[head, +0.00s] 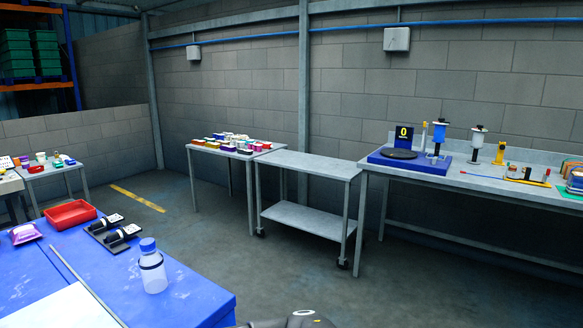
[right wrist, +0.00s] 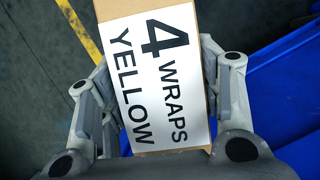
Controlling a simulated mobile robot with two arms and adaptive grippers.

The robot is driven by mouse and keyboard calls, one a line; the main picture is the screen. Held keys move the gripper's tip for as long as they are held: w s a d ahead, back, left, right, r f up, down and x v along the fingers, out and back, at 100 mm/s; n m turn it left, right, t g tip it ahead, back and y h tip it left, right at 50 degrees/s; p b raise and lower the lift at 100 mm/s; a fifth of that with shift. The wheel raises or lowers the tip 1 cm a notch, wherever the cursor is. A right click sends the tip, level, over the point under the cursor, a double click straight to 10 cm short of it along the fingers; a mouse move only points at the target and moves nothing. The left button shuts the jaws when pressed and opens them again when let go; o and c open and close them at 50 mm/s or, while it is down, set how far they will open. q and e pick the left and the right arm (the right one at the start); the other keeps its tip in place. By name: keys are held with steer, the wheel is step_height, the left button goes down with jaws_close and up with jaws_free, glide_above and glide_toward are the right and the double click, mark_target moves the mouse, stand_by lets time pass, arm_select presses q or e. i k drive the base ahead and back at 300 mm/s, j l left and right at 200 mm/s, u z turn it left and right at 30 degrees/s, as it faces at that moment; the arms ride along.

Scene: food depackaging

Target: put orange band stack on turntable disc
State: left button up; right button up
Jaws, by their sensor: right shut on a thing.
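My right gripper (right wrist: 158,76) is shut on a brown cardboard piece with a white label (right wrist: 160,30) reading "4 WRAPS YELLOW". Its fingers press on the left and right sides. The black turntable disc (head: 398,153) lies bare on a blue base at the left end of the long table, far from the held piece. A stack with orange and green edges (head: 574,170) is cut by the right edge of the head view; I cannot tell whether it is the orange band stack. My left gripper is not in view.
A blue-topped table (head: 195,299) with a bottle (head: 151,270), a red tray (head: 70,214) and a black fixture (head: 115,232) is at the lower left. A steel cart (head: 310,164) has an empty top. Open floor lies between the tables.

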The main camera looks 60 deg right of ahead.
mark_target(399, 152)
steer(key=i+l+z, duration=0.1)
steer(key=l+z, duration=0.35)
steer(key=i+l+z, duration=0.15)
steer(key=l+z, duration=0.25)
steer(key=i+l+z, duration=0.2)
steer(key=l+z, duration=0.25)
steer(key=i+l+z, duration=0.25)
steer(key=z, duration=0.15)
steer(key=i+l+z, duration=0.25)
steer(key=z, duration=0.2)
steer(key=i+l+z, duration=0.1)
steer(key=i+z, duration=0.4)
steer(key=i, duration=1.25)
